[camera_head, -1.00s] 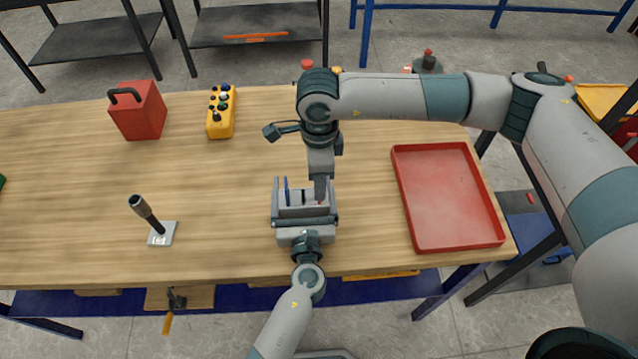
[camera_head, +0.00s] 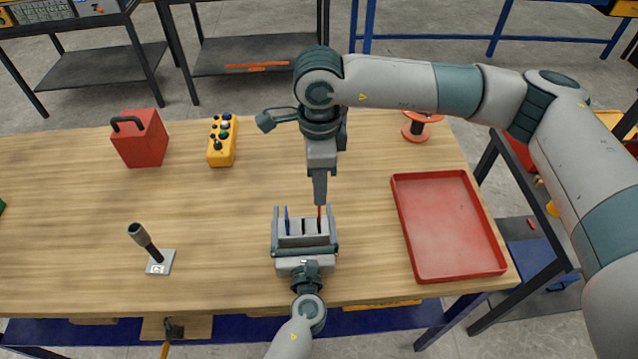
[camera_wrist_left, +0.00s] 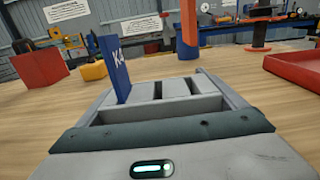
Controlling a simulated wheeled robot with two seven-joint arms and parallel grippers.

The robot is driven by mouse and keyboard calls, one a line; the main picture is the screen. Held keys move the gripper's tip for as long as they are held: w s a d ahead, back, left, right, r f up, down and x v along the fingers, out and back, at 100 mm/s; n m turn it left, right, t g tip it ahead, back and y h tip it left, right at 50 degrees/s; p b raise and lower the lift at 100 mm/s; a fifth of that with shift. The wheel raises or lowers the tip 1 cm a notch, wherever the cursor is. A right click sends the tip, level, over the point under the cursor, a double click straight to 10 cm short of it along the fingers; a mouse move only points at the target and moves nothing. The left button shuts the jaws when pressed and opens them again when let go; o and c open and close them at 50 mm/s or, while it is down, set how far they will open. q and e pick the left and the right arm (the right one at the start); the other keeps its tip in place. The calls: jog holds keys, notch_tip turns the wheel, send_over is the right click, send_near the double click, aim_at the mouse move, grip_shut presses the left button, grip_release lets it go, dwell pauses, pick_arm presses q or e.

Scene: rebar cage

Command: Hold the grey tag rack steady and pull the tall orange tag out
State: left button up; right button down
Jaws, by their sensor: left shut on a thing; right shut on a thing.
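The grey tag rack (camera_head: 291,241) stands on the wooden table, and its slotted top also shows in the left wrist view (camera_wrist_left: 225,98). My left gripper (camera_head: 305,263) is shut on its near side. A blue tag (camera_head: 287,220) stands in the rack's left slot; it reads K4 in the left wrist view (camera_wrist_left: 114,68). My right gripper (camera_head: 319,203) is shut on the tall orange tag (camera_head: 319,217), upright over the right side of the rack.
A red tray (camera_head: 447,225) lies to the right. A red box (camera_head: 140,143), a yellow button box (camera_head: 222,142) and a black-handled stand (camera_head: 158,262) are on the left. An orange-based spool (camera_head: 421,127) stands at the back. The table between the rack and tray is clear.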

pick_arm(q)
jog(key=o, duration=0.9)
jog(key=shift+s, duration=0.2)
jog(key=s, duration=1.1)
jog(key=shift+s, duration=0.35)
jog(key=shift+f, duration=0.1)
pick_arm(e)
jog(key=shift+s+f, duration=0.1)
